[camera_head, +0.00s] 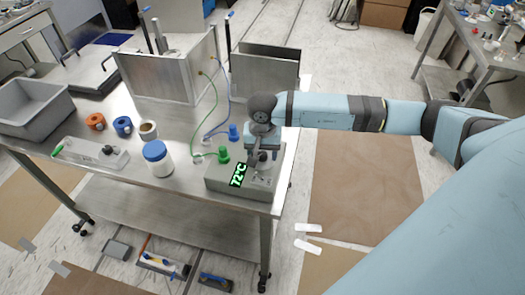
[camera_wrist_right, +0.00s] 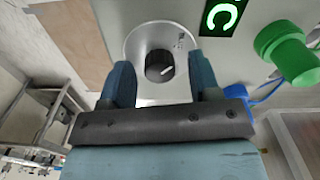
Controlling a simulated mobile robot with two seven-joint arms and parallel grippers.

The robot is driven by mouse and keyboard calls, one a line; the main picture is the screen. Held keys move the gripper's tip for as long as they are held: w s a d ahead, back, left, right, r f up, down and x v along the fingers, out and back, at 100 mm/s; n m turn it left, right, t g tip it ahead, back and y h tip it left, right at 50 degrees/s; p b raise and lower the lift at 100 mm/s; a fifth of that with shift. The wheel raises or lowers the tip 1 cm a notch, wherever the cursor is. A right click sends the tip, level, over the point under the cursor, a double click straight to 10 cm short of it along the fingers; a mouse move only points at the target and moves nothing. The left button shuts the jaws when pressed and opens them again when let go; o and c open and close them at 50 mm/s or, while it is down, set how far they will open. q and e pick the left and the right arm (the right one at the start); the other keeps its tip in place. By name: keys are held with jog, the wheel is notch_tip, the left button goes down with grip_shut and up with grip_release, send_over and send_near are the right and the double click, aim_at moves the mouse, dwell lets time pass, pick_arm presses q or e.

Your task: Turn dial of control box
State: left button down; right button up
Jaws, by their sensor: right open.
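The grey control box (camera_head: 215,182) sits at the front right corner of the metal table, with a green "72°C" display (camera_head: 238,174) on it. My right gripper (camera_head: 260,158) is over the right part of the box, pointing down. In the right wrist view the dark dial (camera_wrist_right: 160,66) with a white mark sits in a pale round ring. The open fingers of my right gripper (camera_wrist_right: 161,78) stand on either side of the dial, with gaps to it. I cannot tell how far above the box the fingertips are. My left gripper is not in view.
A metal tank (camera_head: 170,75) and a grey bin (camera_head: 35,108) are farther back. The table's edge (camera_head: 288,180) is close on the right.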

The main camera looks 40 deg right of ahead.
jog(key=shift+c, duration=0.5)
jog(key=c, duration=0.8)
